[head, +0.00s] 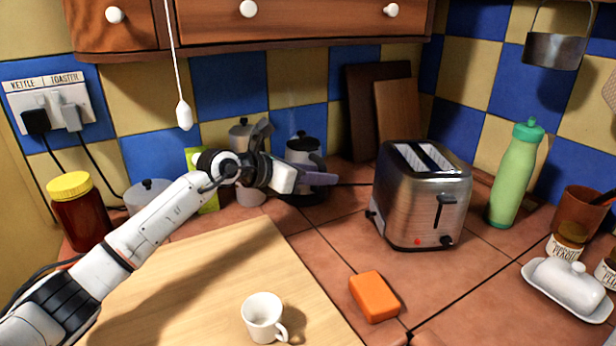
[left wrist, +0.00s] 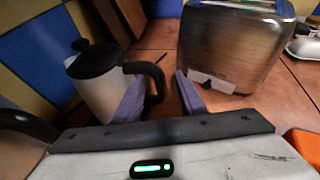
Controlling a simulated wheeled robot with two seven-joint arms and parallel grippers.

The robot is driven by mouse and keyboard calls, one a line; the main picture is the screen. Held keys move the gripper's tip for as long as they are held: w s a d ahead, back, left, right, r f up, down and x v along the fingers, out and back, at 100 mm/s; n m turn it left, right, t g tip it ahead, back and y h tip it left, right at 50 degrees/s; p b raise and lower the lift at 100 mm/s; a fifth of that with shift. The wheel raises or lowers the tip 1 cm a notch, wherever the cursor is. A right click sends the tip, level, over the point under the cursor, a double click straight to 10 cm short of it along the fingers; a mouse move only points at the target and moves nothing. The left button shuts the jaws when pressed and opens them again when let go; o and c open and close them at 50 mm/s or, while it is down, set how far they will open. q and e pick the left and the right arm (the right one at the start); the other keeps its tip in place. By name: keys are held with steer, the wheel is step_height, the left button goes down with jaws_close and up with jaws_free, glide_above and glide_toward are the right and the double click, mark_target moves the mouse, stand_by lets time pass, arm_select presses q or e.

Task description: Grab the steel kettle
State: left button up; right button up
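The steel kettle (head: 301,152) has a black lid and a black handle. It stands on the tiled counter near the back wall, its lower part partly hidden by my left gripper (head: 316,179) in the head view. In the left wrist view, the kettle (left wrist: 103,92) is at the left, with its handle (left wrist: 154,74) reaching towards the space between my left gripper's fingers (left wrist: 162,97). The fingers are apart. I cannot tell whether they touch the handle. My right gripper is not in view.
A toaster (head: 424,200) stands to the right of the kettle. Cutting boards (head: 398,108) lean behind. A mug (head: 262,317) and an orange sponge (head: 374,297) are in front. A cord pull (head: 184,114) hangs above.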

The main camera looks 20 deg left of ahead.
arm_select(q)
jaws_close()
stand_by(1.4)
steer(key=shift+w+r, duration=0.15)
steer(key=shift+r, duration=0.15)
